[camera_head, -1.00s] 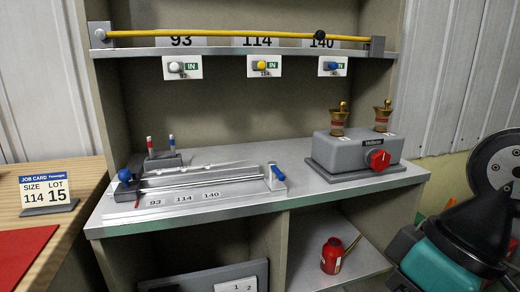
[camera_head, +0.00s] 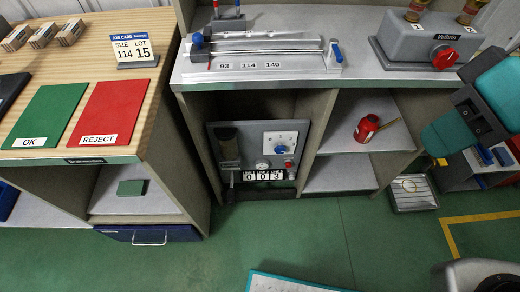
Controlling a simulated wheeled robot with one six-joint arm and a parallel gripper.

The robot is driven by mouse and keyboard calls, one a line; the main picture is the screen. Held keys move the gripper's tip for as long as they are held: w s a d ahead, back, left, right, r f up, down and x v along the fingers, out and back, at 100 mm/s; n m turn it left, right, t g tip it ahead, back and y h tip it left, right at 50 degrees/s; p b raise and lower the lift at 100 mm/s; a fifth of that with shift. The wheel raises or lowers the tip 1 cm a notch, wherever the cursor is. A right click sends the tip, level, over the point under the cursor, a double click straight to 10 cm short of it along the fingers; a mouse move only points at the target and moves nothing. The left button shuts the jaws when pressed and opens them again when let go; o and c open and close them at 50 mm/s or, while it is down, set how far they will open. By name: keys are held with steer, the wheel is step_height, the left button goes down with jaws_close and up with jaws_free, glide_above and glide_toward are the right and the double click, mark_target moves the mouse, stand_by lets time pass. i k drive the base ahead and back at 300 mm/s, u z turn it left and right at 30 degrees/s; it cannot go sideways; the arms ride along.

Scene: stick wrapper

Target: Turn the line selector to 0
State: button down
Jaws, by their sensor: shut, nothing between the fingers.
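A grey box (camera_head: 402,48) marked with a maker's name stands on the bench top at the upper right. A red knob (camera_head: 445,58) is on its front, and its handle looks slanted. Two brass fittings (camera_head: 413,11) stand on the box, by labels 1 and 2. No 0 mark can be read, so I cannot tell the knob's setting. A lower panel (camera_head: 228,172) under the bench has a white plate with a blue dial (camera_head: 281,138), a gauge and a counter reading 003. My arm's teal links show at right; my gripper is not visible.
A grey fixture (camera_head: 260,60) marked 93, 114 and 140 lies on the bench. A red oil can (camera_head: 367,129) stands on the shelf below. At left, a wooden table holds a green OK mat (camera_head: 45,115) and a red REJECT mat (camera_head: 108,112). The green floor in front is mostly clear.

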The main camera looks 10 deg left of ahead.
mark_target(281, 148)
steer(key=u, duration=0.8)
steer(key=k, duration=0.65)
steer(key=z, duration=0.85)
